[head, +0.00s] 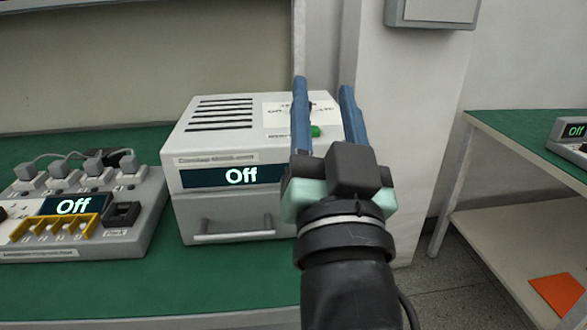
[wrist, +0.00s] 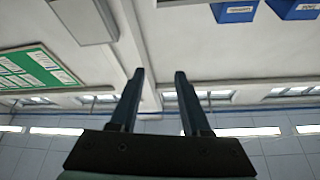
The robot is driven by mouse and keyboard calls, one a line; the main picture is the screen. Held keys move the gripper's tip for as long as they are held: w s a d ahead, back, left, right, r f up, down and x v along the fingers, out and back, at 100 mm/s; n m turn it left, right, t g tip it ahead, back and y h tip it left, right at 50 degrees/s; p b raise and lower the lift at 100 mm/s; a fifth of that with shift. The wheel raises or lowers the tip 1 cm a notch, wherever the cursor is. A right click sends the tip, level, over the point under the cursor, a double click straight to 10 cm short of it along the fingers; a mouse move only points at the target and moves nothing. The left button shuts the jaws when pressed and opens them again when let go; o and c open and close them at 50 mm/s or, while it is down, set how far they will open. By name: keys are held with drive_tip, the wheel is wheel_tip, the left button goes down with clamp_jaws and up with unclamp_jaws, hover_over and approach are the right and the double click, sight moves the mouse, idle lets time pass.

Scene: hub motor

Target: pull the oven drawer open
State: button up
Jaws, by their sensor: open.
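The oven (head: 232,165) is a light grey box on the green bench, with vents on top and a dark display reading "Off". Its drawer (head: 232,212) is the lower front panel with a horizontal bar handle (head: 233,237), and it looks shut. My gripper (head: 323,85) is raised in front of the oven's right side, fingers pointing up, apart from the handle. It is open and empty. My gripper hides the oven's right edge.
A grey device (head: 75,215) with plugs, yellow clips and an "Off" display stands left of the oven on the green bench (head: 200,285). A pillar rises behind my arm. Another bench (head: 530,140) stands at right, past a floor gap.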

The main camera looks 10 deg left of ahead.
drive_tip(key=w+a+f+m+g+y+p, duration=0.2)
drive_tip(key=w+f+g+p, duration=0.1)
drive_tip(key=f+g+p, duration=0.15)
drive_tip(key=m+g+y+p, duration=0.5)
drive_tip(key=m+p, duration=0.4)
drive_tip(key=p, duration=0.7)
approach(234, 239)
drive_tip(key=shift+n+g+h, duration=0.3)
drive_tip(key=shift+g+h, duration=0.05)
drive_tip(key=shift+h, duration=0.35)
drive_tip(key=x, duration=0.7)
drive_tip(key=r+x, duration=0.1)
drive_tip(key=x, duration=0.2)
drive_tip(key=shift+w+a, duration=0.25)
drive_tip(key=shift+a, duration=0.15)
clamp_jaws()
